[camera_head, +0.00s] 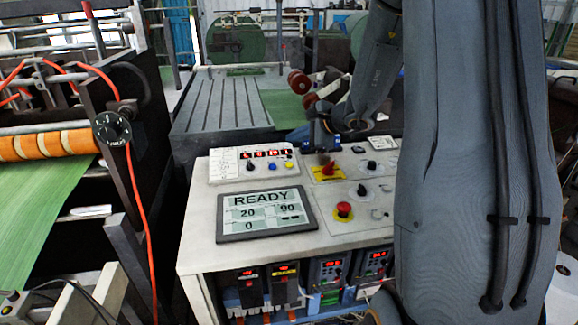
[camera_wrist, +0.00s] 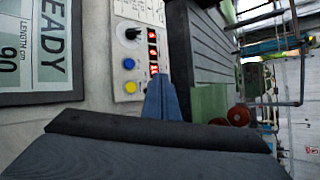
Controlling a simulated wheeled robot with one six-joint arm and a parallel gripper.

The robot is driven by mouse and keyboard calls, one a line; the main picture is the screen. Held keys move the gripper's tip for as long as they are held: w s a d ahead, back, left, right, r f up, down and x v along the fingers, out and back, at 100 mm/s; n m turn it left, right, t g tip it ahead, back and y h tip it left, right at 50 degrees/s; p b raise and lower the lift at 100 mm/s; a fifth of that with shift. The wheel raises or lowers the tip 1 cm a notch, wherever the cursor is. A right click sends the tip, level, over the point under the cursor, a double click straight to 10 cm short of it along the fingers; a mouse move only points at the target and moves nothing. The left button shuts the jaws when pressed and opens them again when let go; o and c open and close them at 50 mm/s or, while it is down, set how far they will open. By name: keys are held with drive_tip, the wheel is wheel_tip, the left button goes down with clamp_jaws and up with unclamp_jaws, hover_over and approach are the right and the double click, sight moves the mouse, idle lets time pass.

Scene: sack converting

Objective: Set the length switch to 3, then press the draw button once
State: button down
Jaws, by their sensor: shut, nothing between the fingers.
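A small white control panel (camera_head: 226,165) carries a black rotary knob (camera_head: 250,166), a blue button (camera_head: 273,166) and a yellow button (camera_head: 288,165). The wrist view shows the same knob (camera_wrist: 128,35), blue button (camera_wrist: 129,64) and yellow button (camera_wrist: 131,87). Their labels are too small to read, so I cannot tell the knob's setting or which button is the draw button. My gripper (camera_head: 318,140) is shut and empty, just right of this panel in the head view. In the wrist view its blue fingertips (camera_wrist: 161,82) show beside the yellow button, apart from the knob.
A screen (camera_head: 264,213) reads READY, 20, 90 and 0; the wrist view shows LENGTH cm by the 90. A red switch on a yellow plate (camera_head: 328,171) and a red mushroom button (camera_head: 344,210) stand nearby. A slotted table (camera_head: 215,105) lies behind the console.

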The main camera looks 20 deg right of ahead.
drive_tip(key=b, duration=0.3)
hover_over(289, 165)
drive_tip(key=s, duration=0.2)
drive_tip(key=f, duration=0.6)
drive_tip(key=shift+s+d+f, duration=0.1)
drive_tip(key=shift+d, duration=0.2)
drive_tip(key=shift+f+b, duration=0.75)
drive_tip(key=shift+b, duration=0.15)
drive_tip(key=shift+w+f, duration=0.1)
drive_tip(key=shift+w, duration=0.1)
drive_tip(key=shift+f+b, duration=0.3)
drive_tip(key=shift+b, duration=0.4)
